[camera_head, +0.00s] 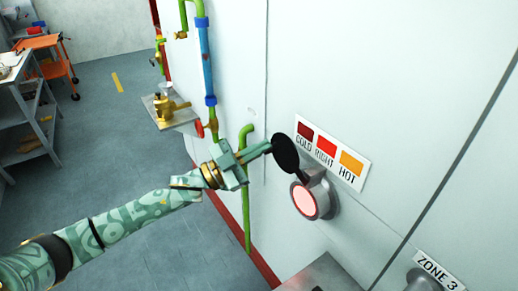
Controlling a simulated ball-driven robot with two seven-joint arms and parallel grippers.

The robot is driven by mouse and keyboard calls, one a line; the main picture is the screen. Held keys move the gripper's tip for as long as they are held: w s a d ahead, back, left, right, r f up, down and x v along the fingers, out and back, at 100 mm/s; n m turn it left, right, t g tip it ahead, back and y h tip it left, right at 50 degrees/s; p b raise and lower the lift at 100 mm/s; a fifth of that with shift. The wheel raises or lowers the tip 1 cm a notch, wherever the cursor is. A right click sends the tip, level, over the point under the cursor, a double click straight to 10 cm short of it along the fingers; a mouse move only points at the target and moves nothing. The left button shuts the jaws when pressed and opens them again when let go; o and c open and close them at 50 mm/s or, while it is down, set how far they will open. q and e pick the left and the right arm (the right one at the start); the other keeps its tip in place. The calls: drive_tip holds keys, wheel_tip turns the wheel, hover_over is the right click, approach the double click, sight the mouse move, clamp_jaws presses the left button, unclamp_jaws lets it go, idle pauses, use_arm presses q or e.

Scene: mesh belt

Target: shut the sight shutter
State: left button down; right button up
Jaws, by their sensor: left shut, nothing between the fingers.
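The sight shutter is a black round disc (285,153) on the white wall panel, swung up and to the left of the sight port (306,200). The port is a grey metal ring with a glowing pink-red face, and its face shows uncovered. My left gripper (268,147) reaches in from the left with its fingers shut and empty. Its tips are at the disc's left edge; I cannot tell whether they touch it. My right gripper is not in view.
A colour label (330,150) reading COLD, RIGHT, HOT is above the port. Green and blue pipes (208,60) and a small shelf with a brass fitting (170,110) are on the wall to the left. A grey metal surface (322,275) is below the port.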

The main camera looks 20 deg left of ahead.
use_arm(q)
drive_tip(key=shift+f, duration=0.1)
wheel_tip(320, 180, down, 10)
drive_tip(key=r+n+t+y+p, duration=0.15)
drive_tip(key=n+t+y, duration=0.45)
drive_tip(key=n, duration=0.9)
drive_tip(key=s+d+f+n+g+y+p, duration=0.1)
drive_tip(key=s+d+f+n+y+p, duration=0.1)
drive_tip(key=n, duration=0.5)
drive_tip(key=s+d+f+n+g+y+p, duration=0.2)
drive_tip(key=d+f+n+y+p, duration=0.2)
drive_tip(key=n, duration=0.3)
drive_tip(key=shift+s+d+f+n+p, duration=0.25)
drive_tip(key=shift+d+f+n+p, duration=0.1)
drive_tip(key=shift+f+p, duration=0.5)
